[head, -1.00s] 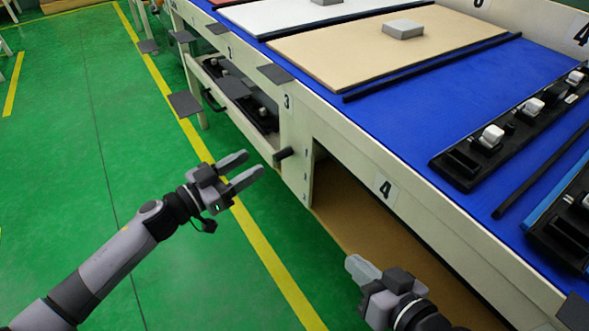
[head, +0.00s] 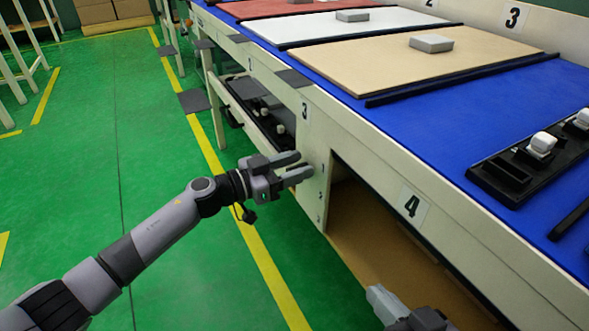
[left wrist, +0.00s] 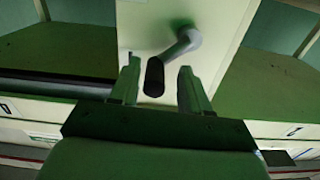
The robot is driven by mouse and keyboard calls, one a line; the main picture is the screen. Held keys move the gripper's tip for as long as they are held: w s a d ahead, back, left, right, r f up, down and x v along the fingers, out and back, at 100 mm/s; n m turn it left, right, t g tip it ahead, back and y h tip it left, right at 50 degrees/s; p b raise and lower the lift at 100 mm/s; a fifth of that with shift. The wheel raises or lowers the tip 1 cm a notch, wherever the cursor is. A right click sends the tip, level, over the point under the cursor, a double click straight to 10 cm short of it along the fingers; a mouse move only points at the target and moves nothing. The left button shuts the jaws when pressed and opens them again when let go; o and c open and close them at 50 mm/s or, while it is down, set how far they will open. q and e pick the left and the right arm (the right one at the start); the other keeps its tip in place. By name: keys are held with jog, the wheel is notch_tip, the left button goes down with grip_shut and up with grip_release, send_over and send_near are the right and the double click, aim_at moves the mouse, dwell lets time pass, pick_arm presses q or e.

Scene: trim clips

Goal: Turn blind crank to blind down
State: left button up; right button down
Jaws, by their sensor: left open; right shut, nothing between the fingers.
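The crank shows in the left wrist view as a grey bent arm (left wrist: 184,42) with a black handle (left wrist: 154,77), mounted on a pale post. My left gripper (left wrist: 158,90) is open, with one finger on each side of the handle; I cannot tell whether either touches it. In the head view, the left gripper (head: 305,165) reaches the pale post (head: 313,203) below the bench edge, and its fingers hide the crank there. My right gripper (head: 374,294) is shut and empty at the bottom edge, far from the crank. I cannot make out a blind.
The long bench has a blue top (head: 430,125) with a beige board (head: 400,58), a black rail and a black clip fixture (head: 515,175). An open bay (head: 385,235) lies right of the post. A drawer-like tray (head: 255,115) is left of it.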

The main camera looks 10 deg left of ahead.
pick_arm(q)
grip_shut()
jog(key=shift+f, duration=0.1)
